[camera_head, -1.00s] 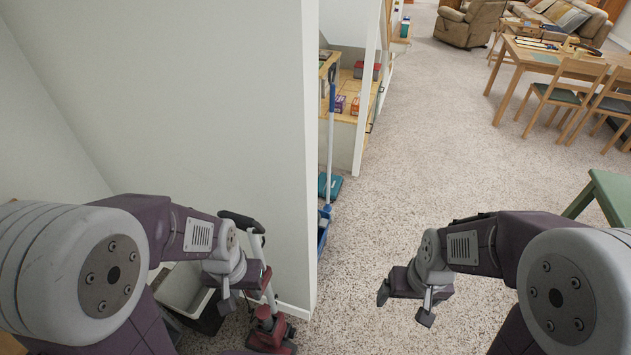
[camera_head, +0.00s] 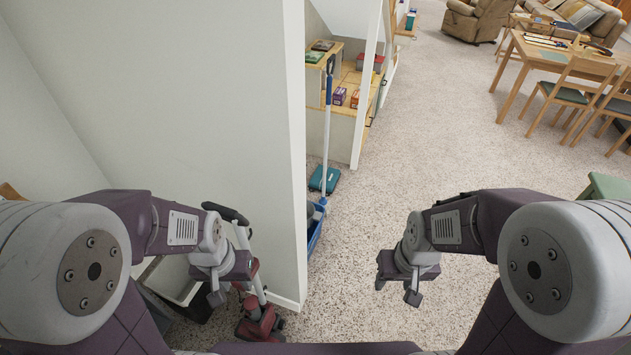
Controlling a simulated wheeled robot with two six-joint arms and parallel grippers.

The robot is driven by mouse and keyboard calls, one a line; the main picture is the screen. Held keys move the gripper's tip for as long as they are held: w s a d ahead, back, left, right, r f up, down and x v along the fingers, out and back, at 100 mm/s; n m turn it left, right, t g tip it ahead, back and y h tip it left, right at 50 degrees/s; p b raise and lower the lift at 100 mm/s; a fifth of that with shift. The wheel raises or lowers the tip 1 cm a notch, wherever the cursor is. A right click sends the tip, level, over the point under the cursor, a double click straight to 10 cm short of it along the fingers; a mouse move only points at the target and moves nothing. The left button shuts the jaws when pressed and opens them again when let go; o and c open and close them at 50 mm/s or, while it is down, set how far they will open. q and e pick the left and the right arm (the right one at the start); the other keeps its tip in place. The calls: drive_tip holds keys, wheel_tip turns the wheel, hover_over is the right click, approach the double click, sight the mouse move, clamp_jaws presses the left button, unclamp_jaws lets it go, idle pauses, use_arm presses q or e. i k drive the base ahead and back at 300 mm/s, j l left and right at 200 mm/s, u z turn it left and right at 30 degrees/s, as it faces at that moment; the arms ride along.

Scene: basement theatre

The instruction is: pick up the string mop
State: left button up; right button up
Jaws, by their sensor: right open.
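A long pole (camera_head: 325,130) with a blue top grip stands just past the end of the white wall, leaning slightly. Its lower end goes down to a blue bucket (camera_head: 314,235), partly hidden by the wall edge. This looks like the string mop, but I cannot make out strings. My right gripper (camera_head: 396,290) is open and empty above the carpet, right of the bucket and nearer to me. My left gripper (camera_head: 233,292) looks open and empty, on the near side of the wall, in front of a red and grey upright cleaner (camera_head: 262,318).
The white wall (camera_head: 200,110) stands between my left arm and the pole. A teal floor tool (camera_head: 331,180) lies beside the pole. Wooden shelves (camera_head: 345,115) are behind. A grey bin (camera_head: 180,285) is at lower left. Carpet (camera_head: 440,140) is open to the right, with a table (camera_head: 560,58) beyond.

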sight(323, 201)
drive_tip(key=i+l+u, duration=0.25)
drive_tip(key=l, duration=0.2)
drive_tip(key=i+l+u, duration=0.3)
drive_tip(key=l, duration=0.15)
drive_tip(key=l+u, duration=0.25)
drive_tip(key=l, duration=0.2)
drive_tip(key=i+l+u, duration=0.15)
drive_tip(key=l+u, duration=0.15)
drive_tip(key=l, duration=0.25)
drive_tip(key=l+u, duration=0.25)
drive_tip(key=l, duration=0.3)
